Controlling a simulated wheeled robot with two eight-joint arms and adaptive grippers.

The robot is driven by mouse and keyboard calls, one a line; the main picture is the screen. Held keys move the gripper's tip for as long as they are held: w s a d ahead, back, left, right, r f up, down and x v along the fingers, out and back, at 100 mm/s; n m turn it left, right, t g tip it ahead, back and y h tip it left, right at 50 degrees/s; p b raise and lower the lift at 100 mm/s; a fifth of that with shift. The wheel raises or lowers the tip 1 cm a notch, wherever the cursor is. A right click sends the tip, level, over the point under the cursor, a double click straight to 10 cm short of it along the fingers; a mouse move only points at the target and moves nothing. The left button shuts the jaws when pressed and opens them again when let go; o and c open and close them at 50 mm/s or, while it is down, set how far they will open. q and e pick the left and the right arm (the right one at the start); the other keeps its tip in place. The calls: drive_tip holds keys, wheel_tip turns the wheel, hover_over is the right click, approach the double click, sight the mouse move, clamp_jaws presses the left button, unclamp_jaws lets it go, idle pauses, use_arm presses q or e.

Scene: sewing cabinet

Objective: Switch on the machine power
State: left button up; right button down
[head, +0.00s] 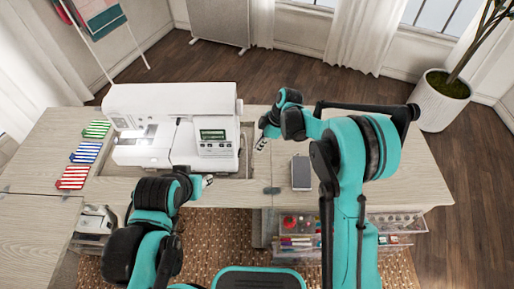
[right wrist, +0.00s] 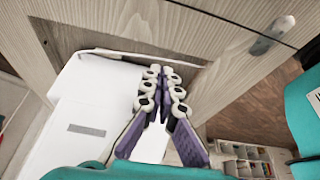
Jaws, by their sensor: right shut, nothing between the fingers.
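The white sewing machine (head: 150,98) sits in the cabinet top's cutout, with a lit green display (head: 212,135) on its front right. My right gripper (head: 262,144) points down just right of the machine's right end. In the right wrist view its fingers (right wrist: 161,75) are shut and empty, beside the machine's white side (right wrist: 85,105), which has a grey strip. I cannot tell if they touch it. I cannot make out a power switch. My left gripper (head: 208,181) is in front of the machine, low near the table's front edge; its finger opening is too small to judge.
A dark phone (head: 301,173) lies on the wooden table (head: 415,180) right of the right gripper. Green, blue and red striped cloths (head: 86,152) lie at left. Clear drawers (head: 300,224) with sewing supplies are below the front right edge. A potted plant (head: 441,97) stands behind right.

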drive_tip(key=p+v, duration=0.2)
drive_tip(key=v, duration=0.5)
drive_tip(key=shift+s+r, duration=0.25)
drive_tip(key=shift+r, duration=0.05)
drive_tip(key=shift+d, duration=0.1)
